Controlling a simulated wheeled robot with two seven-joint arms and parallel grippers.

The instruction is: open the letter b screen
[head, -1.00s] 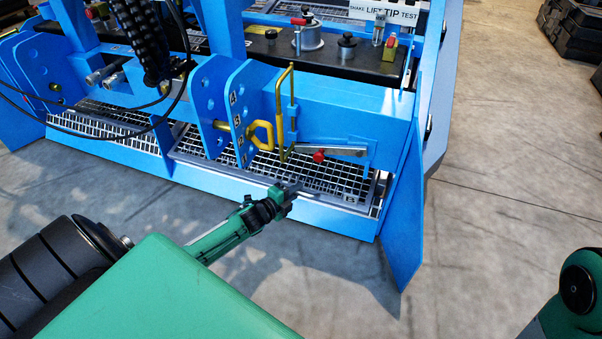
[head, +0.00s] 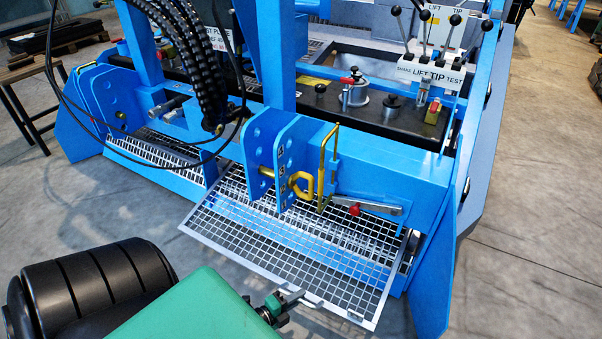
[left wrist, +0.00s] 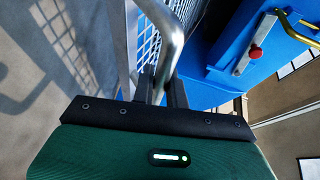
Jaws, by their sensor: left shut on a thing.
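A steel mesh screen (head: 235,225) hangs swung out from the lower front of the blue machine, tilted down toward me. No letter on it is readable. My left gripper (head: 291,299) is at its lower front edge, shut on the screen's metal handle (head: 314,301). In the left wrist view the bent handle bar (left wrist: 172,52) runs between the fingers (left wrist: 160,90), with the mesh (left wrist: 149,45) just behind it. The red-knobbed latch lever (head: 368,204) lies on the blue beam above the screen. My right gripper is out of view.
A second mesh screen (head: 165,149) lies flat in the opening to the left. The blue side plate (head: 432,265) stands right of the open screen. A yellow pin handle (head: 327,165) and hitch plates (head: 271,155) stick out above. Concrete floor is clear in front.

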